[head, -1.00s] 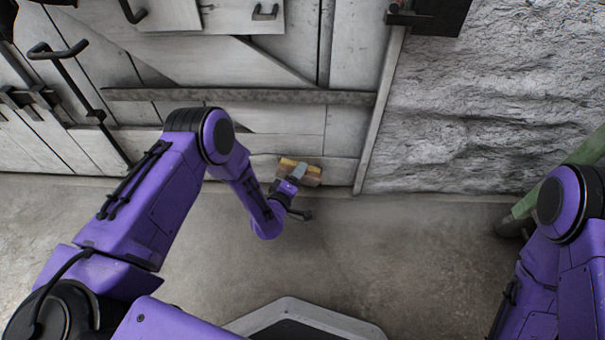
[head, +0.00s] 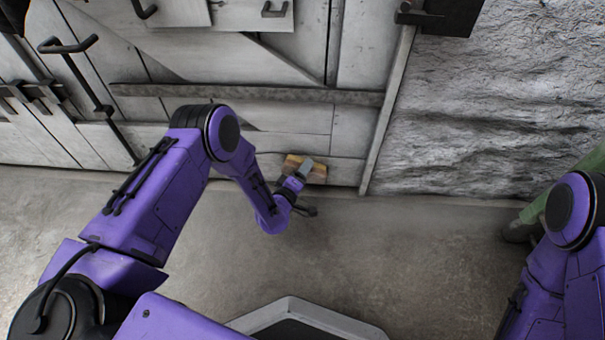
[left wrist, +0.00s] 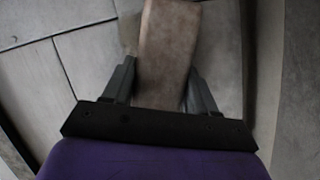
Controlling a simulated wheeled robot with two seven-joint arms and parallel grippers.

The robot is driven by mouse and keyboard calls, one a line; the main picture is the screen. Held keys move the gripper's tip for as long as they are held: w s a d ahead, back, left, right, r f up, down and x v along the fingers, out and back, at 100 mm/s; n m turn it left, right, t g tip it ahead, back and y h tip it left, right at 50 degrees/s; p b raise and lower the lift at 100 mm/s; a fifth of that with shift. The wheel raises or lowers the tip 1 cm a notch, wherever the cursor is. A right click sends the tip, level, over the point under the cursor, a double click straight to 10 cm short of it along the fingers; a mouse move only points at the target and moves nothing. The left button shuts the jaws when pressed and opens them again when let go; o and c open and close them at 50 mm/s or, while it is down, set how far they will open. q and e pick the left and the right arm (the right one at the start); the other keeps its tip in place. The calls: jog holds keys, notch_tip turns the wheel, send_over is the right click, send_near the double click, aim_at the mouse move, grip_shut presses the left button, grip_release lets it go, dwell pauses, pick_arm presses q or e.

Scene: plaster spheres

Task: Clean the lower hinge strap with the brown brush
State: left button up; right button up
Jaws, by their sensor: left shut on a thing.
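The lower hinge strap (head: 250,93) is a long, dark, worn bar running across the pale plank door. My left gripper (head: 301,171) is low in front of the door, below the strap's right part. It is shut on the brown brush (head: 319,174), a block with a lighter tan edge. The brush is apart from the strap; whether it touches the door is unclear. In the left wrist view the brush (left wrist: 166,50) stands between the two grey fingers. My right arm shows at the right edge, but its gripper is out of view.
Above the strap are dark handles (head: 275,10) on the door. A tall black bar (head: 82,75) stands out at the left. Rough plaster wall (head: 480,120) lies right of the door post (head: 386,110). A green object (head: 533,209) is at the right. The middle floor (head: 410,250) is clear.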

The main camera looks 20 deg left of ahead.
pick_arm(q)
jog(key=shift+w, duration=0.3)
pick_arm(e)
jog(key=shift+f, duration=0.15)
pick_arm(q)
jog(key=shift+w+d+f+b, duration=0.2)
jog(key=shift+d+b, duration=0.1)
jog(key=shift+d, duration=0.2)
jog(key=shift+w+d+f+b, duration=0.1)
jog(key=shift+d+f+b, duration=0.15)
jog(key=shift+d, duration=0.2)
pick_arm(e)
jog(key=shift+f, duration=0.45)
pick_arm(q)
jog(key=shift+r, duration=0.1)
jog(key=shift+a, duration=0.1)
pick_arm(e)
jog(key=shift+r, duration=0.1)
